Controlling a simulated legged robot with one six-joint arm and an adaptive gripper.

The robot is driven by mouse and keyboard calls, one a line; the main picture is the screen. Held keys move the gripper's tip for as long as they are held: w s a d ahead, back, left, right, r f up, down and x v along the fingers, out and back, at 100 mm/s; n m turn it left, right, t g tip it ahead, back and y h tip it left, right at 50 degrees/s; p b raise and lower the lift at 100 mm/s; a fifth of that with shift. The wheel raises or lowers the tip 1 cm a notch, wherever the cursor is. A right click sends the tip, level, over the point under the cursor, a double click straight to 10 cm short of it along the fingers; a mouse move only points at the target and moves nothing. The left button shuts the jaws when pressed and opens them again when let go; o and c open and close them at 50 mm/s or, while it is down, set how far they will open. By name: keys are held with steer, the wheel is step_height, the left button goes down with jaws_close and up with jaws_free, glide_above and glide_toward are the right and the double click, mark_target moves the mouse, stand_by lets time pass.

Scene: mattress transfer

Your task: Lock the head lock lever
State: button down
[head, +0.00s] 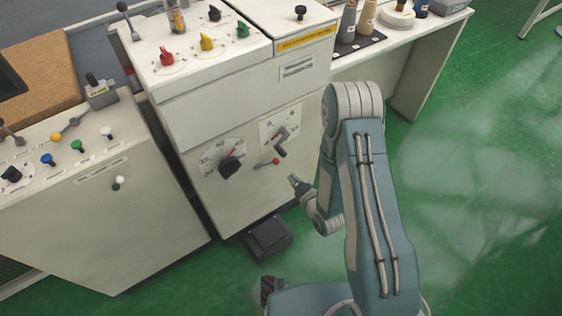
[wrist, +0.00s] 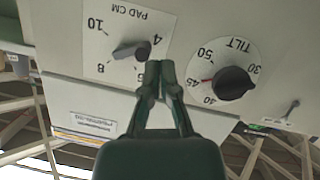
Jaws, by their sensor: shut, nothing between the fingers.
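No lever in view carries a readable head lock label, so I cannot tell which one it is. In the wrist view, which is upside down, the shut fingertips (wrist: 160,68) appear between the PAD CM knob (wrist: 132,50) and the TILT knob (wrist: 233,82). Contact with the panel cannot be told.
The machine top holds red (head: 167,56), yellow (head: 207,41) and green (head: 243,30) knobs and a grey upright lever (head: 129,22). A lower control cabinet (head: 150,240) stands left. A black pedal box (head: 268,240) sits on the floor. Green floor at right is clear.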

steer(key=shift+a, duration=0.1)
glide_toward(277, 161)
steer(key=w+a+r, duration=0.2)
steer(key=w+a, duration=0.2)
steer(key=shift+w+f, duration=0.6)
steer(key=shift+f, duration=0.3)
steer(key=shift+w+f, duration=0.6)
steer(key=shift+f, duration=0.3)
steer(key=shift+w+d+f+m, duration=0.1)
steer(key=shift+d+f+m, duration=0.05)
steer(key=shift+f+m, duration=0.25)
step_height(277, 161, down, 8)
steer(key=m+g+y, duration=0.2)
steer(key=m+y, duration=0.2)
steer(key=m, duration=0.5)
